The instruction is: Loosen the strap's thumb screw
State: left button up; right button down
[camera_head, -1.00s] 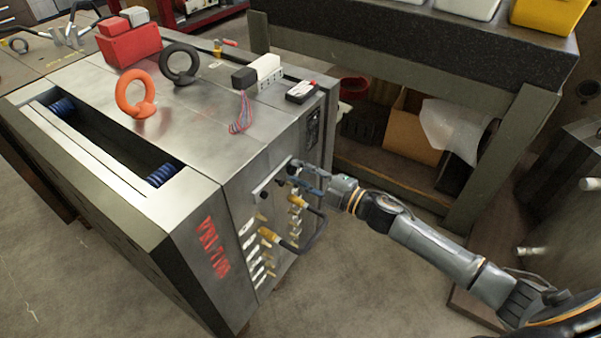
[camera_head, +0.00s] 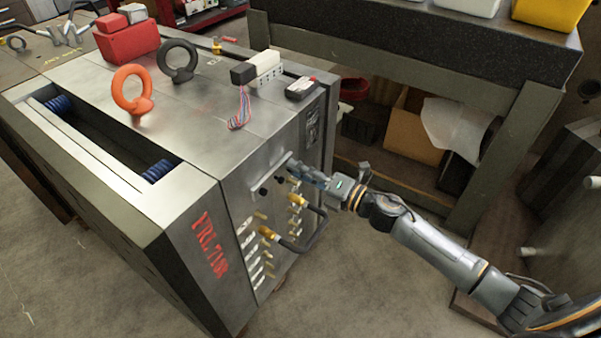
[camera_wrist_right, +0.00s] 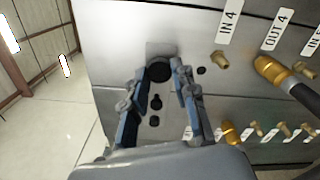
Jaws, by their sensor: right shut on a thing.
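The strap (camera_head: 273,184) is a short light bar on the side face of the big steel mould base, with dark round knobs along it. In the wrist view the strap's plate (camera_wrist_right: 168,108) shows a dark keyhole-shaped slot and a dark hole below. The black round thumb screw (camera_wrist_right: 158,68) sits at its far end. My right gripper (camera_head: 300,172) has its two fingers on either side of this screw and is shut on it. The wrist view shows the fingers (camera_wrist_right: 160,77) reaching to the screw; its sides are partly hidden. My left gripper is not in view.
Brass fittings (camera_wrist_right: 221,60) and a dark hose (camera_head: 308,238) stick out beside the strap. On the mould base (camera_head: 190,115) stand an orange eyebolt (camera_head: 130,92), a dark eyebolt (camera_head: 179,62) and a red box (camera_head: 125,42). A workbench (camera_head: 420,58) stands behind my right arm.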

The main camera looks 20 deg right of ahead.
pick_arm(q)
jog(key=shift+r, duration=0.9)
pick_arm(e)
jog(key=shift+n, duration=0.8)
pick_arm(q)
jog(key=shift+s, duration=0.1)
pick_arm(e)
jog(key=c, duration=1.3)
grip_release()
jog(key=shift+c, duration=0.2)
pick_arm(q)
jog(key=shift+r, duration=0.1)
pick_arm(e)
jog(key=v, duration=1.2)
